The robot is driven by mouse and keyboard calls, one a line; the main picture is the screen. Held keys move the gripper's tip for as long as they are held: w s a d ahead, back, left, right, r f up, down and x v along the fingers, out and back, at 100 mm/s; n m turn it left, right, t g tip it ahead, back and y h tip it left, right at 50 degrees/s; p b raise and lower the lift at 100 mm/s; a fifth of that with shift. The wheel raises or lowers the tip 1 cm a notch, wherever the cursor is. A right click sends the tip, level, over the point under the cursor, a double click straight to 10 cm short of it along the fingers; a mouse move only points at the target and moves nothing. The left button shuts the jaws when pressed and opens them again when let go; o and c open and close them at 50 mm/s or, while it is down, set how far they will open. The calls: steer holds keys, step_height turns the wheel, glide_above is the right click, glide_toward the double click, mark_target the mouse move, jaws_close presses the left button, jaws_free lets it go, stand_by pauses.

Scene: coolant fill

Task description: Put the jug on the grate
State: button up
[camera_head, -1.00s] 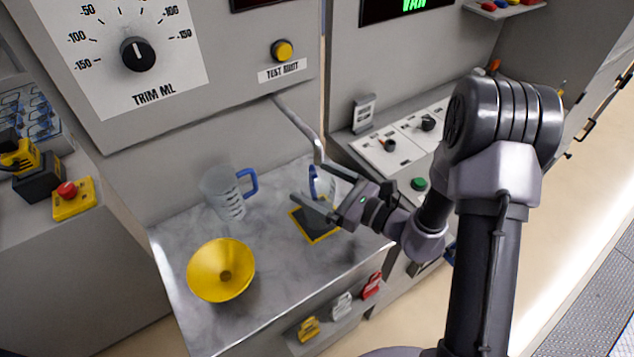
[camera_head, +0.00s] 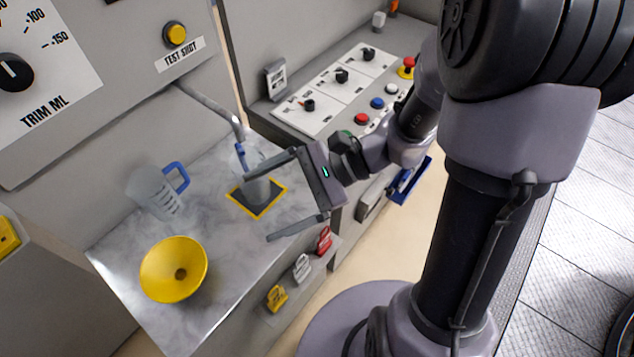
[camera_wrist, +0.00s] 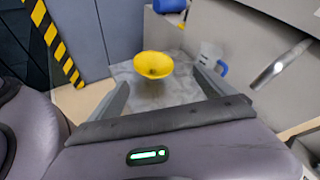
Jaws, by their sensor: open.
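A clear jug with a blue handle and dark marks (camera_head: 155,194) stands upright on the marble top, left of the grate and behind the yellow funnel; it also shows in the wrist view (camera_wrist: 209,56). The grate (camera_head: 262,211) is dark with a yellow border. A second translucent vessel with a blue handle (camera_head: 257,190) appears to stand on the grate below the spout, partly covered by a finger. My gripper (camera_head: 258,207) is open, one finger across that vessel's upper part, the other over the counter in front. I cannot tell if they touch. My gripper (camera_wrist: 160,80) shows empty in the wrist view.
The yellow funnel (camera_head: 174,270) sits at the counter's front left. A metal spout (camera_head: 210,105) slopes down over the grate. Yellow, white and red tags (camera_head: 302,267) hang on the counter front. A control panel with knobs and buttons (camera_head: 340,92) lies at the right.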

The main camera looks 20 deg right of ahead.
steer(key=s+d+r+n+h, duration=0.2)
steer(key=s+r+n+h, duration=0.1)
steer(key=s+n+h, duration=0.35)
steer(key=d+r+n+t+h, duration=0.3)
steer(key=d+r+t+h, duration=0.2)
steer(key=shift+d+r, duration=0.2)
steer(key=shift+d, duration=0.1)
steer(key=shift+s, duration=0.1)
steer(key=shift+c, duration=0.2)
stand_by(1.2)
